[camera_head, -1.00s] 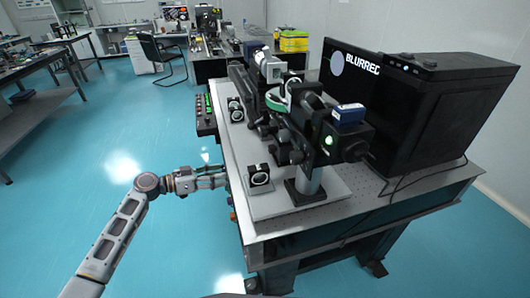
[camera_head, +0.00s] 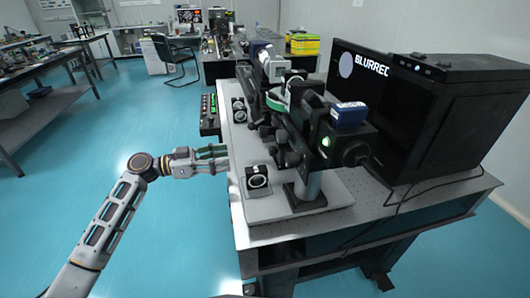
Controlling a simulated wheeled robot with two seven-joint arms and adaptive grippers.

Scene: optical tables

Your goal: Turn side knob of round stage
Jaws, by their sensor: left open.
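A small black mount with a pale round ring (camera_head: 257,181), which looks like the round stage, sits on the light breadboard near the table's front left. Its side knob is too small to make out. Two similar round mounts (camera_head: 238,108) stand farther back along the left edge. My left gripper (camera_head: 224,159) is open and empty. In the picture it is at the table's left edge, to the left of and a little above the nearest round mount, apart from it. My right gripper is not in view.
A black microscope-like optical assembly (camera_head: 300,135) on a post stands right of the round mounts. A control box with green lights (camera_head: 208,114) is at the table's left edge.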

